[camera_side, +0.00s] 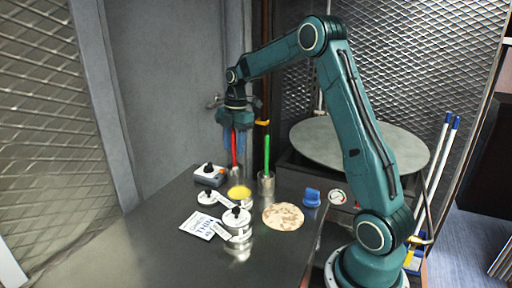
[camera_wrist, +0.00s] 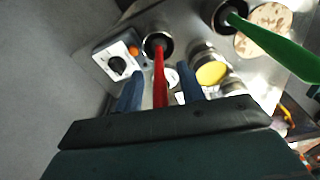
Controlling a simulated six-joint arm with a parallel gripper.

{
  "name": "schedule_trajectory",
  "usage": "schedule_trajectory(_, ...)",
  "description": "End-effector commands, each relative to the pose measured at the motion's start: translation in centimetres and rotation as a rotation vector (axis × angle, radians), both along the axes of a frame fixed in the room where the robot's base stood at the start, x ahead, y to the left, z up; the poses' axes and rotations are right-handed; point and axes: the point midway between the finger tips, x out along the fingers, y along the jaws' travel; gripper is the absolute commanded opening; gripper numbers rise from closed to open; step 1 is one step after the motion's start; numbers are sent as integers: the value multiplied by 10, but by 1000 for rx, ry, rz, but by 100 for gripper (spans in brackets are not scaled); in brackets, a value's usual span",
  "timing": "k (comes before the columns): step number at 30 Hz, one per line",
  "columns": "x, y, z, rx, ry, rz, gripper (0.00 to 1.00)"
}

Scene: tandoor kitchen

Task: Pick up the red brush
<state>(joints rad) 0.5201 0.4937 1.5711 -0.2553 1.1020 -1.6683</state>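The red brush (camera_side: 234,148) stands upright in a metal cup (camera_side: 237,173), its handle pointing up; its lower end is hidden in the cup. In the wrist view the red handle (camera_wrist: 160,80) rises from its cup (camera_wrist: 152,33) and passes between my two blue fingers. My gripper (camera_side: 234,150) points down over this cup, with its fingers around the upper handle. In the wrist view my gripper (camera_wrist: 160,92) is open, with a gap on each side of the handle.
A green brush (camera_side: 267,152) stands in another metal cup (camera_side: 266,186) close to the right. A cup of yellow stuff (camera_side: 240,192) stands in front. A knobbed box (camera_side: 210,176), a lidded jar (camera_side: 237,218), a card (camera_side: 197,226), a flatbread (camera_side: 284,217) and a blue object (camera_side: 311,197) are nearby.

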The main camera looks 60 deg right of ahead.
Motion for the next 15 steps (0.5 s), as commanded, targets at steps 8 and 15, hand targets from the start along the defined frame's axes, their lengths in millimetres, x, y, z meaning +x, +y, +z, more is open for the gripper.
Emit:
schedule_trajectory(8, 0, 0, 0, 0, 0, -1, 39)
schedule_trajectory(15, 0, 0, 0, 0, 0, -1, 0)
